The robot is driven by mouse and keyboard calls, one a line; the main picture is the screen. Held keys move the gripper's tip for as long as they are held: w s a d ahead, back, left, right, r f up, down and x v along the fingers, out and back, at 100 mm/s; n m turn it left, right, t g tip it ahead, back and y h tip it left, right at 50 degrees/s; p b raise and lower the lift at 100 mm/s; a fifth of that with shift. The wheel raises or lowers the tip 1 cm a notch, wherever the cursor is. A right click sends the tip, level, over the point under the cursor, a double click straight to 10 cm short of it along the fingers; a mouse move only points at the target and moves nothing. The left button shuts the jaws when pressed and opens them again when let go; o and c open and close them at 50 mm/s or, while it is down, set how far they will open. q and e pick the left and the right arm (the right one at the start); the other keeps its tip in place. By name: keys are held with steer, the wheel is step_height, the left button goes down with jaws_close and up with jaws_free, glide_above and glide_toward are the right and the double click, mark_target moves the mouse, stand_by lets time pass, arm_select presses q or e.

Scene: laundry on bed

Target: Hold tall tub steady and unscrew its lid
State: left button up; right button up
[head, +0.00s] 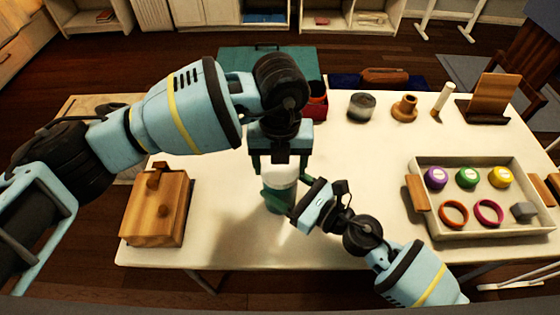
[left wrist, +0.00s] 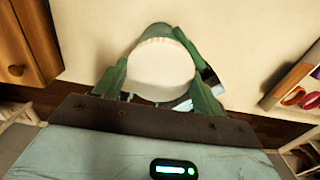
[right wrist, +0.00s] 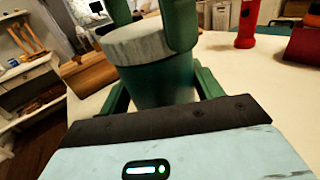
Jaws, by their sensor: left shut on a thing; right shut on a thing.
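The tall tub (head: 275,197) has a green body and a pale, whitish lid (left wrist: 160,68). It stands upright on the table right of the wooden box. My left gripper (head: 281,168) points down from above and is shut on the lid, one finger on each side. My right gripper (head: 297,204) comes from the lower right and is shut on the green body. In the right wrist view, the body (right wrist: 160,85) is between the right fingers, and the left fingers flank the lid (right wrist: 150,42). The fingers hide part of the tub in the head view.
A wooden box (head: 158,208) stands at left. A tray (head: 470,228) at right holds several coloured lids, rings and a grey block. A grey jar (head: 361,106), a wooden piece (head: 404,108) and a stand (head: 485,105) are at the back.

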mark_target(280, 168)
arm_select(q)
steer(key=shift+r, duration=0.4)
stand_by(0.5)
steer(key=shift+r, duration=0.7)
steer(key=shift+r, duration=2)
arm_select(e)
steer(key=o, duration=2)
steer(key=shift+c, duration=0.2)
steer(key=shift+d, duration=0.1)
arm_select(q)
steer(key=shift+g, duration=0.3)
steer(key=f+b, duration=0.3)
steer(key=f, duration=0.2)
steer(key=shift+s+f, duration=0.1)
steer(key=shift+s, duration=0.1)
arm_select(e)
steer(key=v, duration=1)
steer(key=shift+s+d+f, duration=0.2)
steer(key=shift+s+d, duration=0.05)
steer(key=shift+s, duration=0.05)
arm_select(q)
steer(key=shift+f, duration=0.25)
arm_select(e)
steer(key=shift+s+d+r, duration=0.2)
steer(key=shift+s+d, duration=0.1)
steer(key=shift+d, duration=0.15)
